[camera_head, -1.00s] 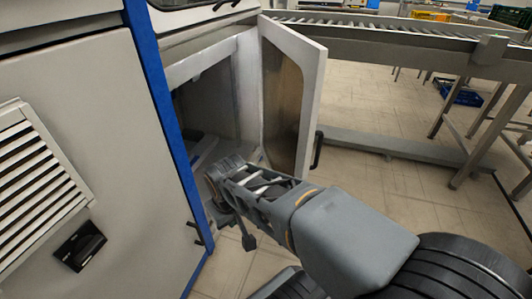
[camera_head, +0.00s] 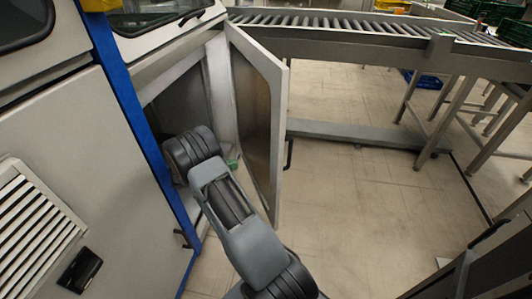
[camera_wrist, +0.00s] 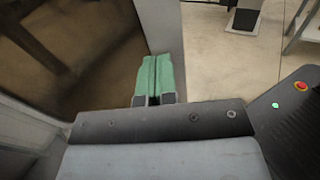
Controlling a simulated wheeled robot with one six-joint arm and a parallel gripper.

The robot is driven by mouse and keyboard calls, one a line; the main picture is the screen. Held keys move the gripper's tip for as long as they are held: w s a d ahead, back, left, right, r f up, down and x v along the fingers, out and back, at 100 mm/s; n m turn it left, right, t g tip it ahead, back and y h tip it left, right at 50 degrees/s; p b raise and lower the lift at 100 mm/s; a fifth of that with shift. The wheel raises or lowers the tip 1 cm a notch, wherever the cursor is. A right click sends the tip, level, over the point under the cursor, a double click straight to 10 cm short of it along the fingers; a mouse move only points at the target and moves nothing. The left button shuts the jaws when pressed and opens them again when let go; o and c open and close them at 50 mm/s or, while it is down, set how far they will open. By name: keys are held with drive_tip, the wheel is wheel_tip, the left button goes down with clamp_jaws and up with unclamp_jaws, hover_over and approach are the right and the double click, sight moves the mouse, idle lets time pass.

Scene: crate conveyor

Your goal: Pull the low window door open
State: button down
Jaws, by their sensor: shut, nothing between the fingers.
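The low window door (camera_head: 279,95) has a pale frame and a dark pane (camera_head: 251,115). It stands swung wide open from the cabinet opening, its handle (camera_head: 289,155) on the far side. My gripper's green fingertips (camera_head: 233,164) show small beside the lower inner face of the door; my wrist hides the rest. In the wrist view my gripper (camera_wrist: 153,80) has its green fingers together and empty. The door's pane (camera_wrist: 75,45) and pale frame edge (camera_wrist: 160,25) are beside and behind them. Whether the fingers touch the door cannot be told.
The cabinet's grey side panel (camera_head: 75,130) and blue post (camera_head: 128,115) are close on the left of my arm. A roller conveyor (camera_head: 350,27) runs behind the door, with a low floor beam (camera_head: 360,135) beneath. Tiled floor (camera_head: 350,210) is clear to the right.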

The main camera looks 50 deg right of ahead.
sight(274, 154)
drive_tip(key=shift+h, duration=0.3)
drive_tip(key=b+x, duration=0.2)
drive_tip(key=x, duration=1.2)
drive_tip(key=shift+w+d+f, duration=0.1)
drive_tip(key=shift+d+f, duration=0.05)
